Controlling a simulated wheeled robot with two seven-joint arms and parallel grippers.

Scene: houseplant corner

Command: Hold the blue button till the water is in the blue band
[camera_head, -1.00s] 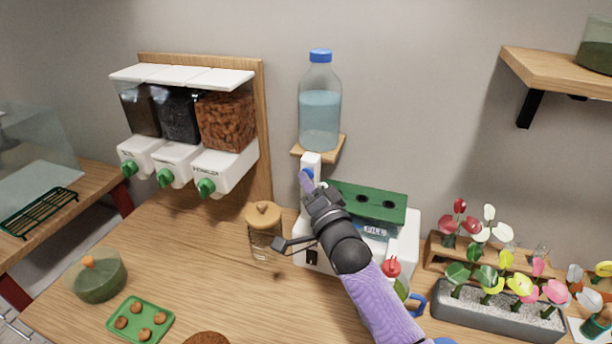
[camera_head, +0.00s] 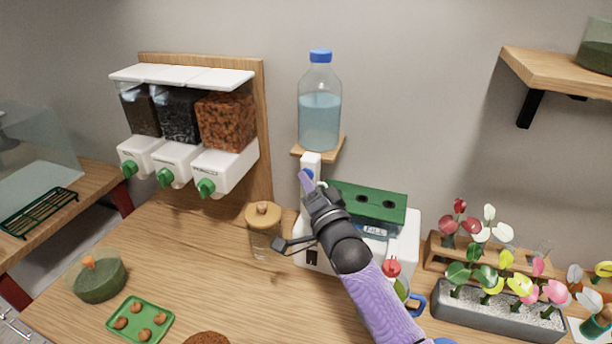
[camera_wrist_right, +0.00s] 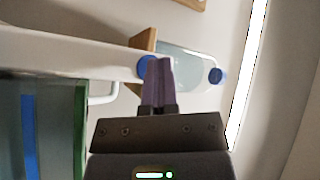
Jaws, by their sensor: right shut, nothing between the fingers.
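The blue button (camera_head: 309,173) is on the white dispenser post under the bottle. In the right wrist view the button (camera_wrist_right: 147,68) shows right beside my fingertips, which overlap its edge; whether it is pressed in I cannot tell. My right gripper (camera_head: 304,180) is shut and empty, its purple fingers pointing at the button. The bottle of water (camera_head: 319,120) stands upright on a small wooden shelf above. The tank with a green lid (camera_head: 368,203) is partly behind my arm. A blue band (camera_wrist_right: 29,135) shows on it in the right wrist view; the water level against it is unclear. My left gripper is out of view.
A glass jar with a wooden lid (camera_head: 263,215) stands left of the tank. Wall dispensers with green knobs (camera_head: 206,188) hang at left. A grey planter with flowers (camera_head: 497,310) is at right. The table between the jar and the green tray (camera_head: 140,319) is clear.

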